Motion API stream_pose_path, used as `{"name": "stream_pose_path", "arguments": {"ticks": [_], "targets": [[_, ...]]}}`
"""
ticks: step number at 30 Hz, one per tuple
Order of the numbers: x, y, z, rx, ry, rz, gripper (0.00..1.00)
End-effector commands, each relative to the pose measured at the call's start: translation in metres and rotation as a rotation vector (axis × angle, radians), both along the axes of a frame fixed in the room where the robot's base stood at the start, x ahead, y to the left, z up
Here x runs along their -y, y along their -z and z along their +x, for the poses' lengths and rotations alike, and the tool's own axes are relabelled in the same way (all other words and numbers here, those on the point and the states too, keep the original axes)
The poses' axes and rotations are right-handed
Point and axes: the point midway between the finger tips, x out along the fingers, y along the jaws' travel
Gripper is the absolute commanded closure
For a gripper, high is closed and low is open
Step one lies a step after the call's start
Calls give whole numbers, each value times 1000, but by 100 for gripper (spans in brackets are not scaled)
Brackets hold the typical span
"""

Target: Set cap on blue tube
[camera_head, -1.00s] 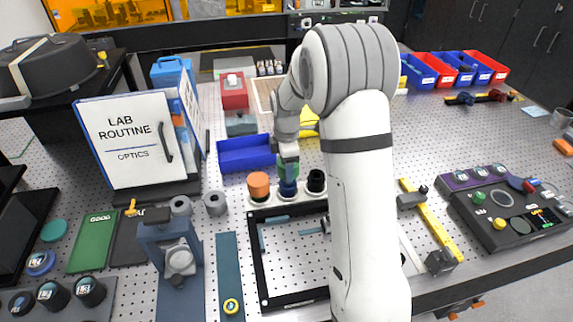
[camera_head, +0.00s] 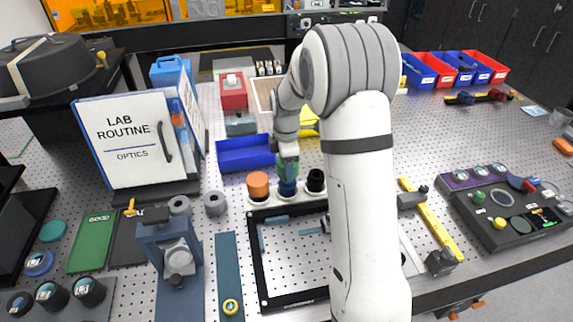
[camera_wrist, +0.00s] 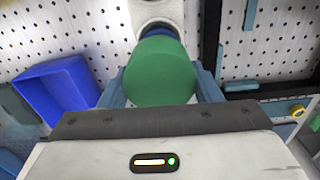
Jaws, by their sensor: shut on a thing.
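The blue tube (camera_head: 288,187) stands in a white holder between an orange tube (camera_head: 258,184) and a black tube (camera_head: 316,180). My gripper (camera_head: 288,163) is just above the blue tube, with its fingers shut on a green cap (camera_wrist: 160,72). In the wrist view the cap fills the space between the two blue-grey fingers and hides most of the blue tube (camera_wrist: 157,31). In the head view the cap shows as a little green at the top of the blue tube. I cannot tell whether the cap is seated or only touching.
A blue bin (camera_head: 246,153) stands behind the tubes to the left. A black frame (camera_head: 258,262) lies in front of them on the perforated table. The lab routine binder (camera_head: 130,140) stands at the left. My arm hides part of the table.

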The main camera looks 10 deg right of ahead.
Motion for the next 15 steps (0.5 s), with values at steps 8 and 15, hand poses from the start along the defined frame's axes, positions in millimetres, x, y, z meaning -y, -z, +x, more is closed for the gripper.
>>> {"name": "stream_pose_path", "arguments": {"ticks": [8, 15], "targets": [[0, 5, 0, 0, -1, 0, 64], [-1, 11, 0, 0, -1, 0, 64]]}}
